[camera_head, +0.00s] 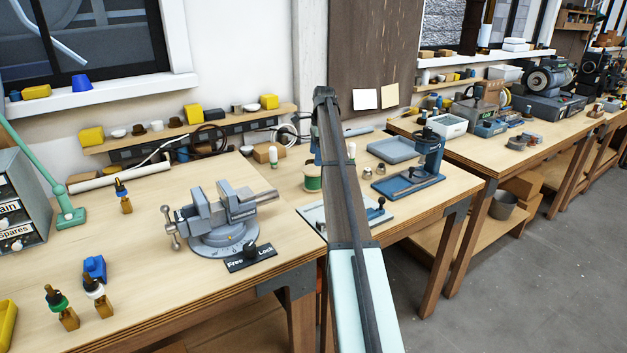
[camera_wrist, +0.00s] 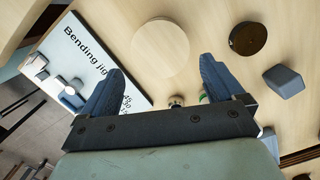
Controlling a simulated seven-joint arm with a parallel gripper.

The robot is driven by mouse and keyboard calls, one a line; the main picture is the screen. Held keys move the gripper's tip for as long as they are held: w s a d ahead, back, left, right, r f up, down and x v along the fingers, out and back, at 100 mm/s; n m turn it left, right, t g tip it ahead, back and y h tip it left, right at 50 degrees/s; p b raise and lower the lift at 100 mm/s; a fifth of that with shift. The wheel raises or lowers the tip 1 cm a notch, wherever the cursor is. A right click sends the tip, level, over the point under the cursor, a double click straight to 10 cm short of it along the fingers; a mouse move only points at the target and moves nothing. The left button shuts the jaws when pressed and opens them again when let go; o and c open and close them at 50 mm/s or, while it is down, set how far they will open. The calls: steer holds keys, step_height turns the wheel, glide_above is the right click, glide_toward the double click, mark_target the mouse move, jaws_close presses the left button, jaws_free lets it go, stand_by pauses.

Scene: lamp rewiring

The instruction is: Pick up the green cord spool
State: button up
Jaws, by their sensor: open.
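The green cord spool (camera_head: 312,177) stands upright on the bench in the head view, with pale flanges. My arm partly covers its right side. In the wrist view, a pale round disc (camera_wrist: 160,45) appears to be the spool's top flange seen from above; the green cord under it does not show. My gripper (camera_wrist: 161,68) is open, with one blue finger to the left of the disc and one to the right, and nothing held. The disc lies between and slightly beyond the fingertips; I cannot tell the height gap. In the head view my arm mostly hides the gripper.
A white bending jig board (camera_wrist: 100,65) lies left of the spool in the wrist view. A dark round piece (camera_wrist: 248,38) and a blue-grey block (camera_wrist: 284,81) lie to the right. The head view shows a grey vise (camera_head: 222,215) and a blue tray (camera_head: 394,149).

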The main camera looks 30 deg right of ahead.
mark_target(313, 177)
steer(key=f, duration=0.7)
steer(key=a+f, duration=0.1)
steer(key=f, duration=0.2)
steer(key=shift+w+f, duration=0.2)
steer(key=shift+f, duration=0.15)
steer(key=c, duration=0.8)
steer(key=shift+r, duration=0.15)
